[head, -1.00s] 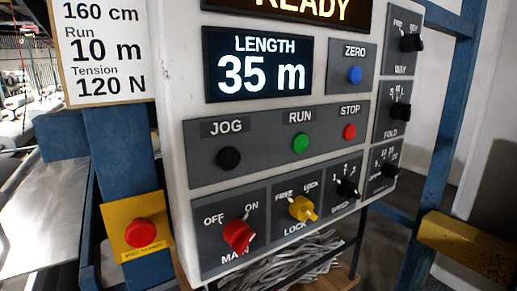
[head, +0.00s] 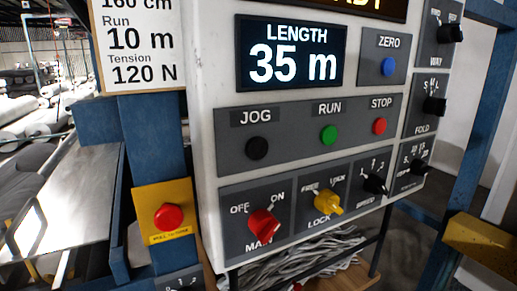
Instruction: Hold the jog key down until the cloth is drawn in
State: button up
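The black jog key (head: 257,148) sits under its JOG label at the left of the middle row on the control panel (head: 206,130). Nothing touches it. Beside it are the green run key (head: 329,135) and the red stop key (head: 379,126). The length display (head: 291,54) reads 35 m. The red main switch (head: 263,224) points toward ON, and the yellow lock switch (head: 328,203) sits to its right. My gripper is not in view. I cannot make out the cloth to be drawn in.
A red emergency button (head: 168,216) on a yellow plate is left of the panel on a blue post. A paper sign (head: 140,42) gives run 10 m. A metal table (head: 70,195) lies at left, with rolls (head: 35,125) behind. A yellow block (head: 484,236) juts in at right.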

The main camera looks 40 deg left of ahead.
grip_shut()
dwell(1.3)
